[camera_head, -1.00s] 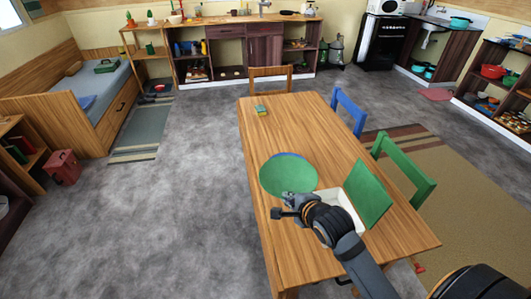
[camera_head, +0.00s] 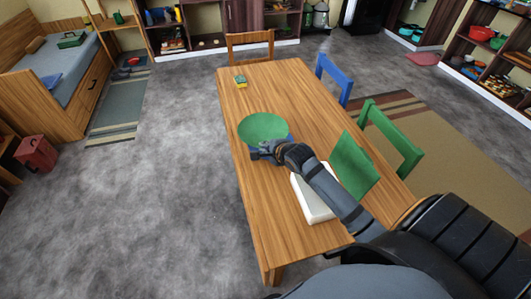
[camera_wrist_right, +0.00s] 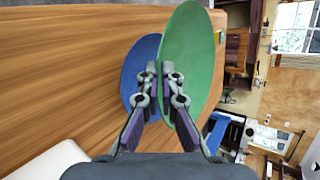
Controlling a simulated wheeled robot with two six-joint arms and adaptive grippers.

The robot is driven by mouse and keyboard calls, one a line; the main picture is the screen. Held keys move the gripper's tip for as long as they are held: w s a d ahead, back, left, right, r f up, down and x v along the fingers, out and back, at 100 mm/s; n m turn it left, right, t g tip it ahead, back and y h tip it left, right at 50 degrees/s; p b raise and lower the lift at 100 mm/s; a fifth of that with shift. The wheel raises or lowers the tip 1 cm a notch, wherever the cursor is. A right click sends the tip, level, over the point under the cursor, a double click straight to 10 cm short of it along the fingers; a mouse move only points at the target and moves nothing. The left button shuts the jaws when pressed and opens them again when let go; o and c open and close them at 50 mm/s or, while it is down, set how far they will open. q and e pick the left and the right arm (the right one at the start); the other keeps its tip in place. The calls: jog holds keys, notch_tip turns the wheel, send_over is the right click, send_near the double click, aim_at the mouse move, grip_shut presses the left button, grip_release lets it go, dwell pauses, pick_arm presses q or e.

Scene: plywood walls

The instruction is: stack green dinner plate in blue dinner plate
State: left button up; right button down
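The green dinner plate (camera_head: 263,127) is above the table, tilted, over the blue dinner plate (camera_head: 272,145). The green plate hides most of the blue one, which shows at its near side. My right gripper (camera_head: 262,152) is at the near rim of the green plate. In the right wrist view, the fingers (camera_wrist_right: 160,72) are close together with the green plate's rim (camera_wrist_right: 190,55) between them. The blue plate (camera_wrist_right: 138,58) shows behind, to the left, partly hidden by the green plate and a finger. My left gripper is not in view.
A sponge (camera_head: 240,81) lies at the far end. Green (camera_head: 394,138) and blue (camera_head: 335,80) chairs line the right side. The table's left part is clear.

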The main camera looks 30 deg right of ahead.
jog(key=shift+w+d+f, duration=0.2)
jog(key=shift+w+f, duration=0.15)
jog(key=shift+f, duration=0.1)
jog(key=shift+w+d+f, duration=0.15)
jog(key=shift+f, duration=0.1)
notch_tip(320, 180, down, 3)
jog(key=shift+w+d+f, duration=0.1)
jog(key=shift+f, duration=0.05)
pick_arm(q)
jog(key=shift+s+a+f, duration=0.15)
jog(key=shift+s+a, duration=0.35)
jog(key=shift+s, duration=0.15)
pick_arm(e)
jog(key=shift+f, duration=0.15)
jog(key=shift+f, duration=0.15)
jog(key=shift+f, duration=0.4)
jog(key=c, duration=1.5)
grip_release()
jog(key=shift+r, duration=0.1)
